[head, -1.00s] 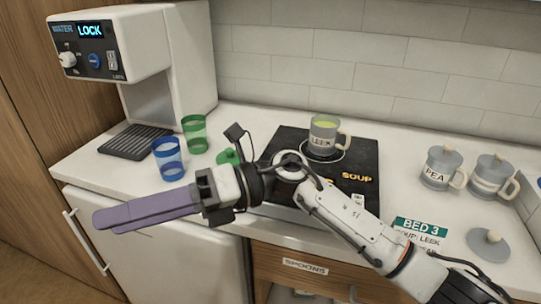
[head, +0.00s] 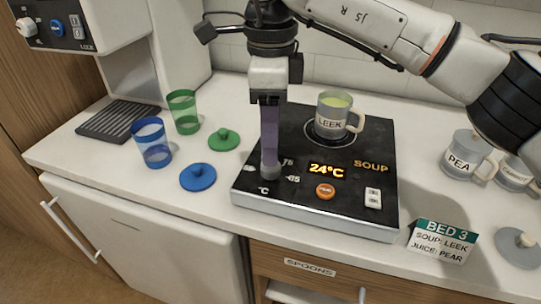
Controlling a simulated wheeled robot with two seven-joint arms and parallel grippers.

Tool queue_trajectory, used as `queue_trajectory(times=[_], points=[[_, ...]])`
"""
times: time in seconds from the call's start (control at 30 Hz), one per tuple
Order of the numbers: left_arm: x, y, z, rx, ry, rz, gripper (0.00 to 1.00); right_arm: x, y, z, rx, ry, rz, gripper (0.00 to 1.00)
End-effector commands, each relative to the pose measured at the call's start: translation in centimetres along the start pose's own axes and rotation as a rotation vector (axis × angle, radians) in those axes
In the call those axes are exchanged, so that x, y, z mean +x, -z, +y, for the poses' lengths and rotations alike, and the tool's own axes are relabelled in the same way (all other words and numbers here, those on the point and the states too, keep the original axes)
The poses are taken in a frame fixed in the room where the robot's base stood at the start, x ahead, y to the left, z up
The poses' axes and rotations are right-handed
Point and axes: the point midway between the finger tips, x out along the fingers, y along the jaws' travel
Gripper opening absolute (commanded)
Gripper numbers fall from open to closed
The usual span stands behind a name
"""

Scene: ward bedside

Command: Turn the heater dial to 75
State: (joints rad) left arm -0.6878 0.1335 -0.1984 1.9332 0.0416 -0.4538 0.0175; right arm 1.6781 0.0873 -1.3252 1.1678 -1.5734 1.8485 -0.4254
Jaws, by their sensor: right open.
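The black heater (head: 345,215) stands on the counter and its display (head: 326,169) reads 24°C. Its dial (head: 271,173) is at the front left of the panel, between printed marks of which 75 and 45 are legible. My right gripper (head: 270,163) points straight down over the dial, its purple fingers open, with the fingertips at the dial. The fingers hide most of the dial, and I cannot tell whether they touch it or where it points. A grey mug labelled LEEK (head: 334,117) stands on the heater's round plate. My left gripper is not in view.
An orange button (head: 325,191) and a white switch (head: 373,198) are right of the dial. Blue (head: 152,143) and green (head: 184,111) cups and two lids are left. The PEA mug (head: 462,153) and BED 3 card (head: 442,241) are right. My arm crosses overhead.

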Motion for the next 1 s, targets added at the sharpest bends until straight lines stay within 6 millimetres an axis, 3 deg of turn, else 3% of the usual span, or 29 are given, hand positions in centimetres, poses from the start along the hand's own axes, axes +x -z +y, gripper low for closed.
queue_trajectory(times=[0.1,0.3,0.67,0.9,1.0], points=[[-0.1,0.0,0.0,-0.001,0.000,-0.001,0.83,2.3,0.0,0.0,0.000,-0.003,0.000,0.48],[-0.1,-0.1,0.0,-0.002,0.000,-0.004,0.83,4.6,0.0,0.0,0.000,-0.002,-0.002,0.48],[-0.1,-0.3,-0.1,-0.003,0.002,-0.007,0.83,5.3,0.0,0.0,0.001,0.000,-0.002,0.48],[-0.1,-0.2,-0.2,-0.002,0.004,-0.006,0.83,5.3,-0.1,0.0,0.000,0.000,-0.003,0.11],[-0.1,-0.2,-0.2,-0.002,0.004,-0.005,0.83,5.3,-0.1,0.0,0.001,0.000,-0.003,0.07]])
